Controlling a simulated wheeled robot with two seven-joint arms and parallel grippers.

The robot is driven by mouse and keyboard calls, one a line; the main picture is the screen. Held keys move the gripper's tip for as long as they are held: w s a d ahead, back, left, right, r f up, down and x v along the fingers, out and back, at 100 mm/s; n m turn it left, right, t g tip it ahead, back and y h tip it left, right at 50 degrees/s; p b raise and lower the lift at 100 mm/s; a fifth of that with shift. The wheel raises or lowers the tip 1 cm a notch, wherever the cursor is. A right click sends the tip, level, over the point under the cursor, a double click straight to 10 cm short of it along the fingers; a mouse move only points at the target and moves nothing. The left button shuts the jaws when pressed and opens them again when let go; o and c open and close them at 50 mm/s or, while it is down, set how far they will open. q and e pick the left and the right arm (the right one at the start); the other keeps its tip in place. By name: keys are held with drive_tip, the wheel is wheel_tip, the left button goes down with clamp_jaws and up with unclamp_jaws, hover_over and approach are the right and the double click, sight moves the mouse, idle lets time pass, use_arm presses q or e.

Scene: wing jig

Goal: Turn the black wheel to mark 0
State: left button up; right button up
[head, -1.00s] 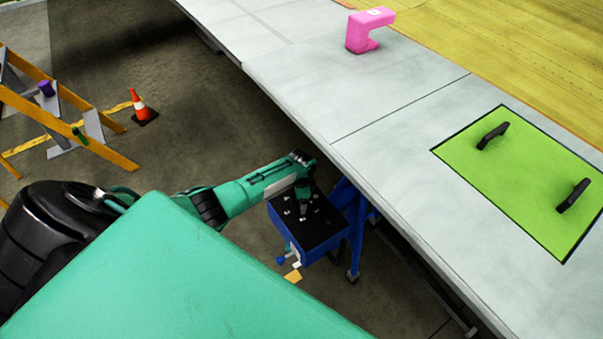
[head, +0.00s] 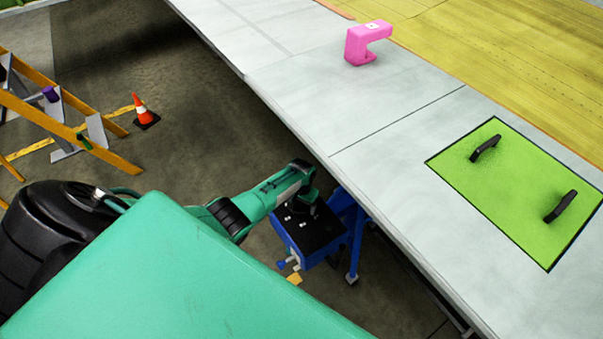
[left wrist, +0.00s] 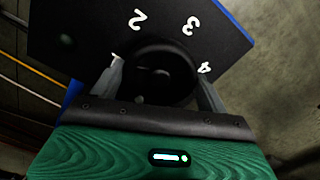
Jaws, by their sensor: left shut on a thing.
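The black wheel (left wrist: 160,72) sits on a black panel (left wrist: 85,25) in the left wrist view. White marks 2, 3 and 4 show on the panel around the wheel. Mark 0 cannot be made out. My left gripper (left wrist: 160,85) has one finger on each side of the wheel and is shut on it. In the head view my left gripper (head: 307,203) reaches down onto the black top of a blue box-like stand (head: 318,247). There the wheel is hidden by the hand or too small to tell. My right gripper is not in view.
A long grey table (head: 300,95) edge runs close beside the stand. On it are a pink bracket (head: 356,47) and a green panel (head: 520,190) with two black handles. A traffic cone (head: 141,107) and an orange trestle (head: 65,130) stand on the floor at left.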

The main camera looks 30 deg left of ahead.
sight(302, 205)
use_arm(q)
drive_tip(key=shift+n, duration=0.8)
drive_tip(key=o, duration=1)
drive_tip(key=shift+r, duration=0.1)
wheel_tip(302, 205, up, 14)
drive_tip(key=p, duration=0.1)
drive_tip(key=shift+p, duration=0.4)
